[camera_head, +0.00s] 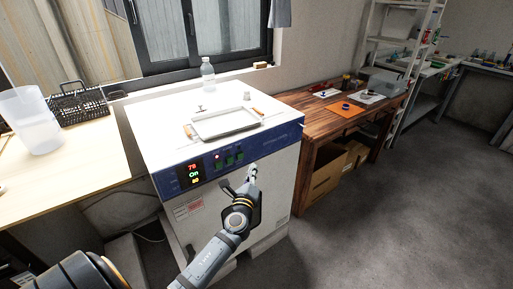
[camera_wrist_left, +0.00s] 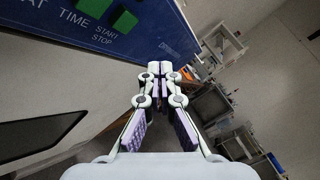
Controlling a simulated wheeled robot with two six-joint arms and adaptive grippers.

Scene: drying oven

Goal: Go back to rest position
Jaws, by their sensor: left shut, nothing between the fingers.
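My left gripper (camera_head: 252,172) is in front of the drying oven, just below the right part of its blue control panel. In the left wrist view its two fingers (camera_wrist_left: 160,68) meet at the tips, shut with nothing between them. The oven (camera_head: 275,150) is a white box with a lit display (camera_head: 193,174) reading "On" and green buttons (camera_head: 228,160). The wrist view shows the blue panel (camera_wrist_left: 135,30) close by on the upper left, with a dark window (camera_wrist_left: 40,135) at lower left. I cannot tell whether the gripper touches the oven. My right gripper is not in view.
A light table (camera_head: 75,175) with a white container (camera_head: 30,120) and black rack (camera_head: 78,101) stands left. A wooden table (camera_head: 305,103) stands right. Floor (camera_head: 400,210) at right is clear.

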